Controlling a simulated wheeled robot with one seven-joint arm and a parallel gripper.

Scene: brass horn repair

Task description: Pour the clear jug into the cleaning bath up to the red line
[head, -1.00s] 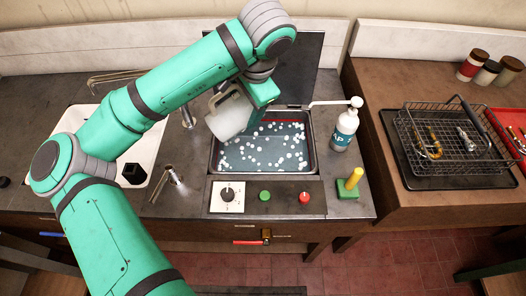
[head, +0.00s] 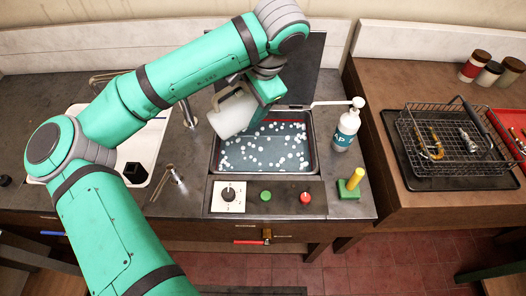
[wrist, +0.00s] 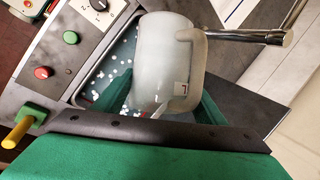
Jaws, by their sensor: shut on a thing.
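The clear jug (head: 234,112) looks frosted and pale in the head view. It is tilted over the left part of the cleaning bath. My gripper (wrist: 165,105) is shut on the jug, its green fingers on either side in the wrist view, where the jug (wrist: 163,60) shows its handle to the right. The cleaning bath (head: 313,150) is a sunken metal basin holding bluish liquid with several white floating bits. A red line (head: 283,123) shows along its back wall, just above the liquid. Whether liquid is leaving the jug cannot be made out.
A pump bottle (head: 345,130) stands right of the bath. A panel with a dial (head: 228,194), a green button (head: 266,196) and a red button (head: 305,197) lies in front. A wire basket (head: 450,140) is farther right. A white sink (head: 145,150) and tap are left.

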